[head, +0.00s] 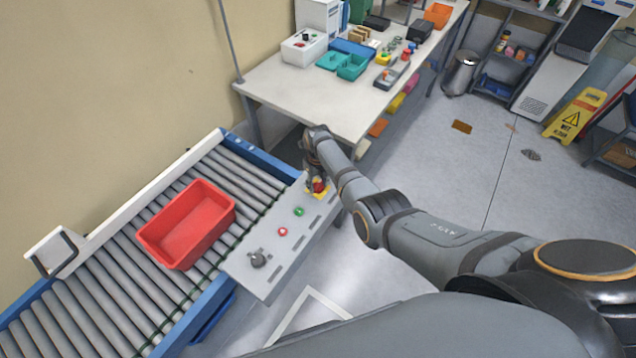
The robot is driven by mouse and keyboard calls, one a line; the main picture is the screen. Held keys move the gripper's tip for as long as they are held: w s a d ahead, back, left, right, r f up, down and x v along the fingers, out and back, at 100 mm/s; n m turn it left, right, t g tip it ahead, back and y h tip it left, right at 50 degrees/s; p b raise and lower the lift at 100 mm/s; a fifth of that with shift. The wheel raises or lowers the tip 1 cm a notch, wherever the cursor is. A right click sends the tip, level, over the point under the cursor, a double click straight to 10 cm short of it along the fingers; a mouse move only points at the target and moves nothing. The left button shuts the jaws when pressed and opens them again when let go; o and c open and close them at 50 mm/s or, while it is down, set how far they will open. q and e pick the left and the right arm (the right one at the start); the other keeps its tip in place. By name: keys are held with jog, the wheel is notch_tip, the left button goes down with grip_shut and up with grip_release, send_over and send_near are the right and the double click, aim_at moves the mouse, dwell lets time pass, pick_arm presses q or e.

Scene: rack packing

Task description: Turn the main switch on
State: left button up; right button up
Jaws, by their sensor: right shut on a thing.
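A grey control panel (268,236) runs along the near side of the roller conveyor. At its far end a red knob (319,187) sits on a yellow plate. My right gripper (316,181) points down at this knob and is shut on it. The gripper partly hides the knob, so its exact turn cannot be read. Nearer along the panel are a green button (299,211), a red button (282,231) and a dark grey selector (258,259); the gripper is clear of them. My left gripper is not in view.
An empty-looking red bin (190,225) rests on the conveyor rollers (85,300). Just beyond the panel stands a workbench (300,90) with teal bins (352,67) and a white box with buttons (303,46). The floor right of the bench is mostly clear; a yellow wet-floor sign (574,113) stands there.

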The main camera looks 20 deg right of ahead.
aim_at(318, 184)
jog(key=o, duration=1.1)
jog(key=shift+r, duration=0.15)
notch_tip(318, 184, up, 12)
jog(key=shift+f, duration=0.15)
